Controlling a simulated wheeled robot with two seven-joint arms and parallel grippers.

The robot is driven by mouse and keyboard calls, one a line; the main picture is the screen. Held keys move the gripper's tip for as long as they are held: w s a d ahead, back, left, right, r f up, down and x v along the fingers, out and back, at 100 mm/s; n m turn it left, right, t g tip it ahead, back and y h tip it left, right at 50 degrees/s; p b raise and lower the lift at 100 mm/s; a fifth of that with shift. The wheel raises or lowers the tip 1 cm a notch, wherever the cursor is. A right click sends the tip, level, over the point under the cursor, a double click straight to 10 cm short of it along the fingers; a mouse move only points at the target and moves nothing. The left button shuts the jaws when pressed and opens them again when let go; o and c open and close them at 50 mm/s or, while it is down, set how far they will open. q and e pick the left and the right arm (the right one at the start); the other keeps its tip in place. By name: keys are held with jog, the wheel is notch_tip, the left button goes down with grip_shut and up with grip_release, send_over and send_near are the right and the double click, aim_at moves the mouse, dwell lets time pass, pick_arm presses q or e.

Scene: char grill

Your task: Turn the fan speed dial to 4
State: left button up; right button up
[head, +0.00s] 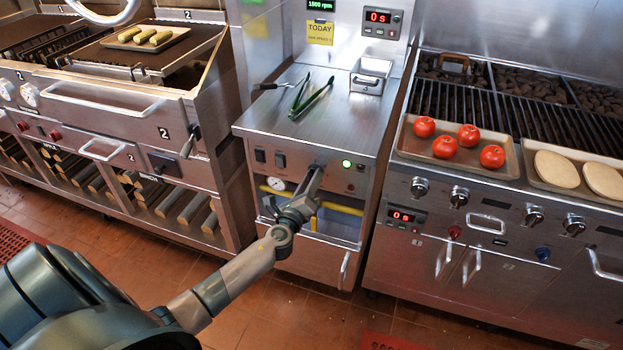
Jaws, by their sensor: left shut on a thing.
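My left gripper (316,173) reaches from the lower left to the front panel of the steel middle unit (338,138). It is shut on the fan speed dial there, right of two dark switches and left of a lit green lamp (346,164). The dial is covered by the fingers, so its pointer and numbers cannot be read. A green display (320,5) above the unit appears to read 1800 rpm. My right gripper is not in view.
Tongs (311,96) and a small steel container (370,76) are on the unit's top. A grill with a tomato tray (458,162) stands right, another grill (110,95) left. The tiled floor in front is mostly clear.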

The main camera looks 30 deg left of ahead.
pick_arm(q)
jog(key=m, duration=0.3)
jog(key=shift+f+p, duration=0.15)
jog(key=shift+p, duration=0.15)
jog(key=o, duration=1)
jog(key=shift+b+v, duration=1)
jog(key=shift+v, duration=7.75)
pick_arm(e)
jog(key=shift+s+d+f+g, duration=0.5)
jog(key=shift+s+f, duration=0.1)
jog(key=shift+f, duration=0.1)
